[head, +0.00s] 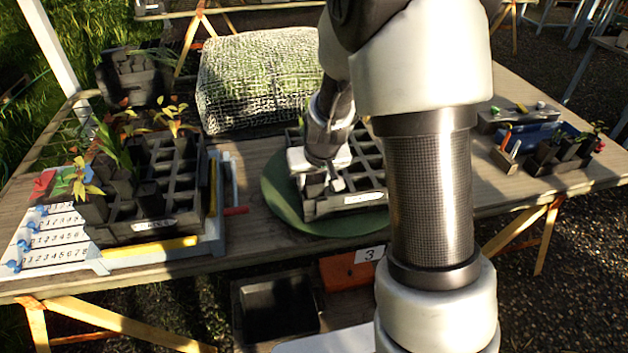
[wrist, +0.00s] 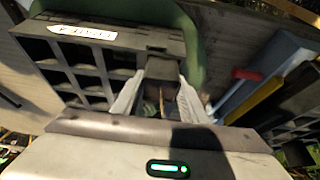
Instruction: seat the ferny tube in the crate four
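The crate (head: 330,208) under my gripper (head: 333,180) is dark, divided into square cells, and stands on a round green mat. It also shows in the wrist view (wrist: 120,40), with a white label whose writing I cannot read. In the wrist view, my gripper (wrist: 164,78) has its pale fingers on both sides of a dark square tube (wrist: 162,68) at the crate's corner, with no clear gap. Thin brownish stems (wrist: 163,98) show between the fingers. I cannot tell whether its plant is ferny, nor how deep the tube sits. No crate number four is readable.
A mesh-covered block (head: 255,88) is behind. A blue tray (head: 535,137) and small planted tubes (head: 562,158) are at right. An orange box marked 3 (head: 345,270) sits below.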

